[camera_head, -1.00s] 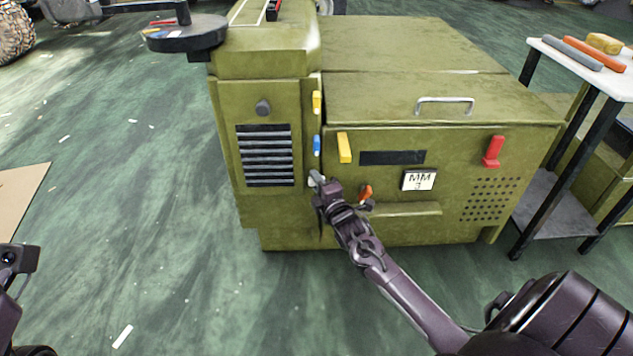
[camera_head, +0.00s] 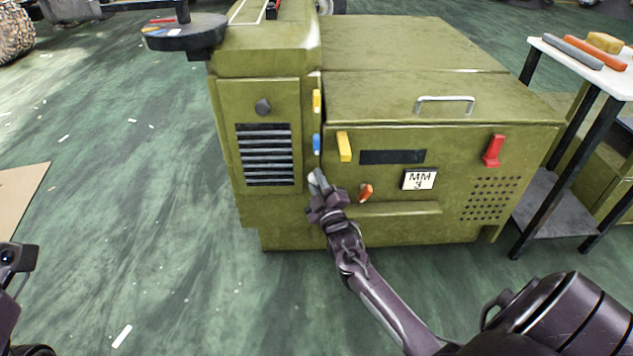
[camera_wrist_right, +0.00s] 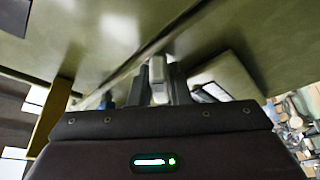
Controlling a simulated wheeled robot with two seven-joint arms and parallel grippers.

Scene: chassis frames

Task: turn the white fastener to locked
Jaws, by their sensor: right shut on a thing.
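The olive-green chassis cabinet (camera_head: 400,100) stands in the middle of the head view. The white fastener (camera_head: 311,180) sits low on the seam between the cabinet's narrow left section and its wide front panel, below a blue fastener (camera_head: 316,143) and a yellow one (camera_head: 317,101). My right gripper (camera_head: 318,180) is at the white fastener, with its fingers shut on it and hiding much of it. In the right wrist view, a pale piece (camera_wrist_right: 158,82) shows between the dark fingers, close to the green panel. Only a dark part of my left arm shows at the left edge.
An orange-red handle (camera_head: 366,192) is close to the right of my gripper. A yellow tab (camera_head: 344,147), a red handle (camera_head: 493,152) and a small MM label plate (camera_head: 419,180) are on the front panel. A white-topped table (camera_head: 590,68) stands at the right.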

